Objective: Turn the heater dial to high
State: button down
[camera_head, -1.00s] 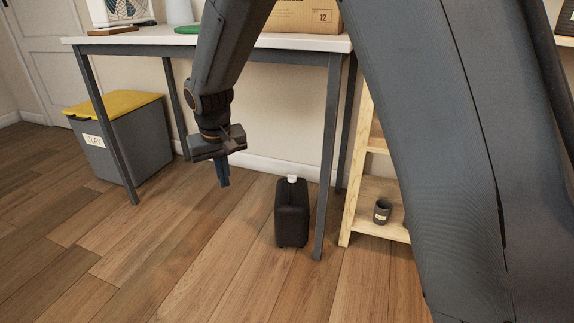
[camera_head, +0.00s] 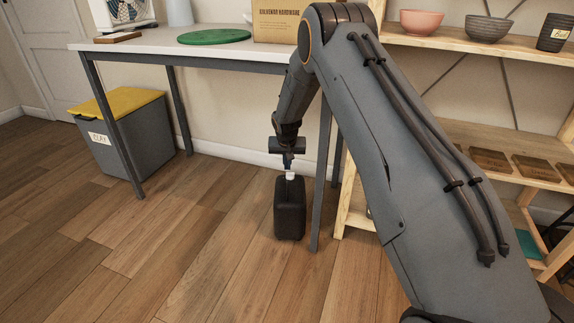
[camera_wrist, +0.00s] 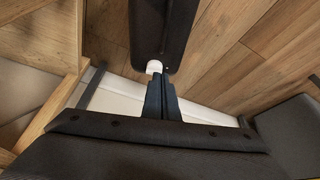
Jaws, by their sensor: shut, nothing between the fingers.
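The heater is a dark upright box (camera_head: 290,210) on the wood floor by the table's right front leg. It also shows at the top of the wrist view (camera_wrist: 160,30). Its small white dial (camera_head: 290,176) sits on top and shows in the wrist view (camera_wrist: 154,67) at the heater's end. My gripper (camera_head: 288,166) points down just above the dial. In the wrist view its fingers (camera_wrist: 161,80) are shut and empty, with the tips right beside the dial. I cannot tell whether they touch it. No dial marking is readable.
The white-topped table (camera_head: 130,46) stands behind, its right legs close to the heater and my arm. Wooden shelves (camera_head: 440,45) with bowls stand at right. A grey clay bin (camera_head: 140,135) with a yellow lid is at left. The floor left of the heater is clear.

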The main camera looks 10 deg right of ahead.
aim_at(288, 177)
jog(key=b+x, duration=0.2)
jog(key=x, duration=0.5)
jog(key=shift+b, duration=0.3)
